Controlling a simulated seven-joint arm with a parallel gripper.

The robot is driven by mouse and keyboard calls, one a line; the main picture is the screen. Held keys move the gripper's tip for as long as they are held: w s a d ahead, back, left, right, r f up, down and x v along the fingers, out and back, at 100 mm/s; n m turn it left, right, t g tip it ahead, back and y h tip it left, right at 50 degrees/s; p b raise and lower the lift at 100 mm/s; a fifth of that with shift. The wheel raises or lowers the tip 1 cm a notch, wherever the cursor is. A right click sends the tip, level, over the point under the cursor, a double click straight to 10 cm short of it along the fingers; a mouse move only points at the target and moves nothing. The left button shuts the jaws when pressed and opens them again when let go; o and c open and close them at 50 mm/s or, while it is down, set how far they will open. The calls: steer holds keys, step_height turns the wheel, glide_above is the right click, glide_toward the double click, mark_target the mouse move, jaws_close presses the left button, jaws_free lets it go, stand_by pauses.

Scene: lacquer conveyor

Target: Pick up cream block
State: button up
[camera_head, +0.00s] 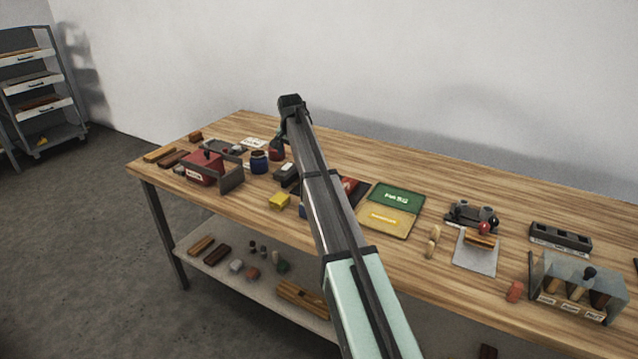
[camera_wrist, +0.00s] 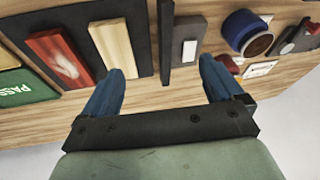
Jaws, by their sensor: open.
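The cream block (camera_wrist: 112,46) is a pale wood-grained bar lying on a dark flat board (camera_wrist: 80,18) in the wrist view. A red block (camera_wrist: 60,60) with a pale mark lies beside it on the left. My gripper (camera_wrist: 162,67) is open, with its two blue fingers spread and nothing between them. Its left finger is close to the near end of the cream block; I cannot tell whether they touch. In the head view my arm hides the cream block, and only the red block (camera_head: 350,188) shows beside it.
In the wrist view a dark upright bar (camera_wrist: 165,45) and a black case (camera_wrist: 188,42) stand right of the cream block, with a blue round container (camera_wrist: 246,32) beyond. Green and yellow mats (camera_head: 397,197) lie right of my arm on the wooden table (camera_head: 330,145).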

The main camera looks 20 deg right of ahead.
steer(key=s+d+m+g+h, duration=0.1)
steer(key=s+d+m+g, duration=0.1)
steer(key=d, duration=0.5)
steer(key=x, duration=1.2)
steer(key=shift+w+d+f, duration=0.1)
steer(key=shift+w+f, duration=0.1)
steer(key=shift+w, duration=0.05)
steer(key=c, duration=1.2)
